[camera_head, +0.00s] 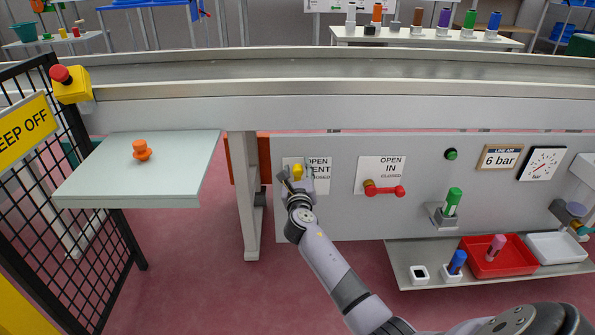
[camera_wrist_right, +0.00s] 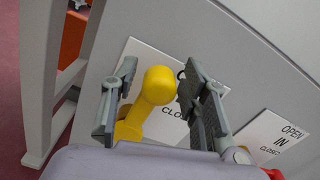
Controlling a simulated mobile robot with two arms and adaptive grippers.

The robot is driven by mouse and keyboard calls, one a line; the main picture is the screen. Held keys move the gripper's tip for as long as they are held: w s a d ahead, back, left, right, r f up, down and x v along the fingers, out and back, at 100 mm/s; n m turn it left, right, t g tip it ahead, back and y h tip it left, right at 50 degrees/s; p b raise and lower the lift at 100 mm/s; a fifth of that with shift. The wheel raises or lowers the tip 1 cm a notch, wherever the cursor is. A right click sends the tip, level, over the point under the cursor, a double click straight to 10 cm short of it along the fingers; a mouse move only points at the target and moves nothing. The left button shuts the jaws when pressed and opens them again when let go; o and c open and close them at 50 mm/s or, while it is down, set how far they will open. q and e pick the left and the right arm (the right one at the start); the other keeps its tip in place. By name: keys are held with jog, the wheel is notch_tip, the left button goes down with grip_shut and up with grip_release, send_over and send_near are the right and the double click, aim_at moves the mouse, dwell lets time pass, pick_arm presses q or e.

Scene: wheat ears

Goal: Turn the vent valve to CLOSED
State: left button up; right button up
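The vent valve's yellow handle (camera_head: 297,170) is on the grey panel at centre left, in front of a white label (camera_head: 321,162) that reads OPEN, VENT and CLOSED, partly covered. My right gripper (camera_head: 296,181) is at this handle. In the right wrist view the yellow handle (camera_wrist_right: 157,87) stands between the two fingers of my right gripper (camera_wrist_right: 161,96). The fingers are apart, with gaps visible beside the handle's round end. The handle's base is partly hidden behind the gripper body. My left gripper is not in view.
Right of it, a red handle (camera_head: 384,189) sits under an OPEN/IN label (camera_head: 381,168). A support post (camera_head: 246,190) stands left of the panel. A shelf (camera_head: 410,258) with a red tray (camera_head: 512,268) juts out at lower right. A pale table (camera_head: 100,185) stands left.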

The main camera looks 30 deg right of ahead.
grip_shut()
dwell(0.6)
